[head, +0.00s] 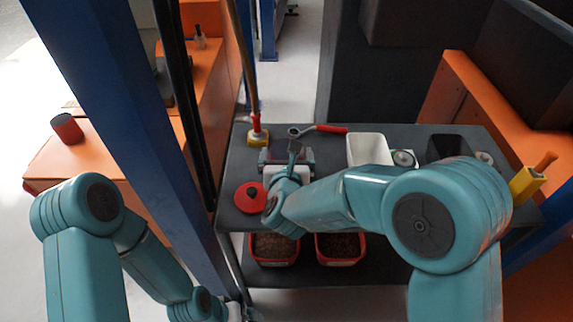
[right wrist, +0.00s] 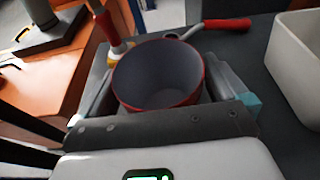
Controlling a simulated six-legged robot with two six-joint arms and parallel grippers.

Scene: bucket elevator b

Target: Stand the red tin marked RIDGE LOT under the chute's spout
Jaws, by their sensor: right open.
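An open tin (right wrist: 158,75) with a red rim and grey inside stands between the fingers of my right gripper (right wrist: 165,95) in the right wrist view. The gripper is open around it. In the head view my right gripper (head: 287,158) is over the left part of the dark table, and my wrist mostly hides what is between its fingers. Another red tin (head: 67,129) with a dark top stands on the orange surface at far left. No RIDGE LOT marking is readable on either. My left gripper (head: 236,311) is low at the bottom edge, barely showing. I cannot make out the chute's spout.
The dark table (head: 355,205) holds a red lid (head: 250,197), a red-handled tool (head: 325,128), a yellow-based item (head: 258,137), a white bin (head: 369,148) and a black bin (head: 447,147). Two red boxes (head: 340,262) of brown grains sit below. A blue post (head: 125,115) stands left.

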